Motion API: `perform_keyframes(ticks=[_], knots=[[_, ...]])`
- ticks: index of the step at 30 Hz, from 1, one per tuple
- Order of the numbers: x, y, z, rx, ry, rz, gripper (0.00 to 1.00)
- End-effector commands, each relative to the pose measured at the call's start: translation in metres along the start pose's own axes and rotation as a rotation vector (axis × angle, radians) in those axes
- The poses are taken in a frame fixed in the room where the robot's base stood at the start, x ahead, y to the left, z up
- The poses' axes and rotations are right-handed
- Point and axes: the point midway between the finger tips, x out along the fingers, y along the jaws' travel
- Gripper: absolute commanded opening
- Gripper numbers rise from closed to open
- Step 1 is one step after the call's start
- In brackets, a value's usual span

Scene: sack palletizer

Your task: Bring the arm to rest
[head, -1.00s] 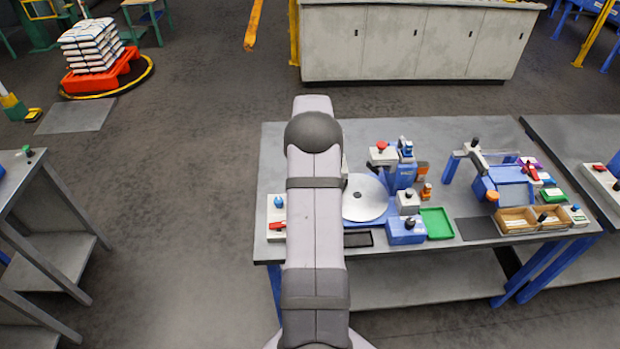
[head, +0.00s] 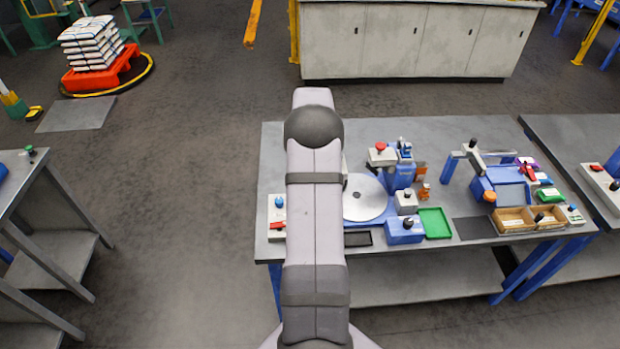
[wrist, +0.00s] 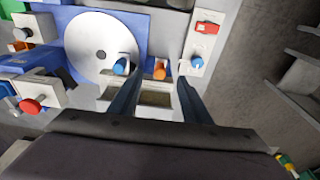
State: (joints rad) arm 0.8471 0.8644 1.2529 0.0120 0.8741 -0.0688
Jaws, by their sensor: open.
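My gripper (wrist: 165,98) shows in the wrist view as two blue fingers, spread apart with nothing between them. It is above the workbench, near a white disc (wrist: 100,55) and a tray-like part with dark openings (wrist: 155,98). In the head view my arm reaches forward over the left part of the workbench (head: 400,140). The gripper itself is hidden there behind the arm.
Stacked sacks (head: 93,45) stand on a red pallet (head: 95,78) at back left.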

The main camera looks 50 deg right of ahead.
Motion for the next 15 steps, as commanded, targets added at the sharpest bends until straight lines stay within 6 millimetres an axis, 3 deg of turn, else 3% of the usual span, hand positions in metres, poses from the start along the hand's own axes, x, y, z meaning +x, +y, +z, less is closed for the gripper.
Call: perform_keyframes(ticks=[5,15], knots=[[-0.017,0.0,-0.003,0.0,0.0,0.0,0.44],[-0.018,0.0,-0.003,0.0,-0.001,0.0,0.44]])
